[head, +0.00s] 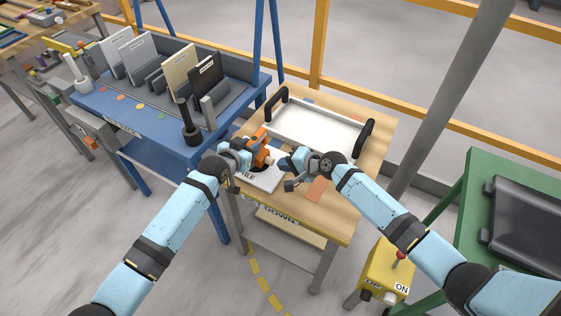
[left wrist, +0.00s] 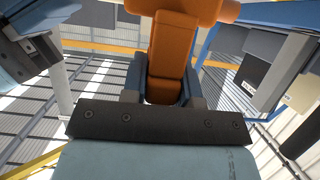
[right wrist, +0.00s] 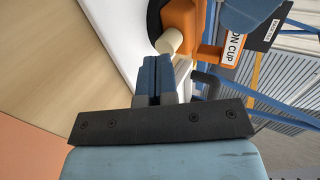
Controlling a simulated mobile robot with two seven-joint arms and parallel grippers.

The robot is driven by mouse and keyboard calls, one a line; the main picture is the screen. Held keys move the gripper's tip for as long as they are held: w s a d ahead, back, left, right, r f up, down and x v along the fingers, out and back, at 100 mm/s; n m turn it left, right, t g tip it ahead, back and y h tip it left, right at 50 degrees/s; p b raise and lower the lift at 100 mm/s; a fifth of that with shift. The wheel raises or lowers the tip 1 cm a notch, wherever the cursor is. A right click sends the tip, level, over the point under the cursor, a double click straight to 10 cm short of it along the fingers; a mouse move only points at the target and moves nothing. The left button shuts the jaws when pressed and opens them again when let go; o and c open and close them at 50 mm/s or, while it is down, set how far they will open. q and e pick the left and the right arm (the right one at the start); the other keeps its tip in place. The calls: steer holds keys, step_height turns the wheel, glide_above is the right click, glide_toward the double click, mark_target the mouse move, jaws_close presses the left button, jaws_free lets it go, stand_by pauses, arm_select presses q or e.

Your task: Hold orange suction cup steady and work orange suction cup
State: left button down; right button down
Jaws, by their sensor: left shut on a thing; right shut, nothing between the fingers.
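The orange suction cup (head: 262,157) stands at the left part of the wooden cart top, by a white slab lettered "TILE" (head: 262,180). My left gripper (head: 249,150) is shut on its orange body, which also fills the space between the fingers in the left wrist view (left wrist: 172,50). My right gripper (head: 286,162) is shut and empty just right of the cup. In the right wrist view, its closed fingers (right wrist: 154,65) point at a cream knob (right wrist: 169,41) on the cup's orange body (right wrist: 182,20). I cannot tell whether they touch the knob. The cup's underside is mostly hidden.
A white tray with black handles (head: 315,130) takes up the back of the cart top. An orange patch (head: 317,189) lies at the front. A blue bench (head: 125,115) with upright slabs stands left. A yellow box with a red-knobbed lever (head: 384,272) stands at the front right.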

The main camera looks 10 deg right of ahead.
mark_target(272, 159)
steer(key=shift+w+a, duration=0.45)
steer(key=shift+a, duration=0.2)
steer(key=shift+a, duration=0.1)
steer(key=shift+w+a, duration=0.6)
steer(key=shift+a, duration=0.15)
steer(key=s+d, duration=0.1)
steer(key=d, duration=0.1)
steer(key=s+d, duration=0.1)
steer(key=shift+s+d+f, duration=0.15)
steer(key=shift+s+d, duration=0.2)
steer(key=v, duration=0.9)
steer(key=shift+d+r, duration=0.15)
steer(key=shift+r, duration=0.2)
steer(key=shift+s, duration=0.1)
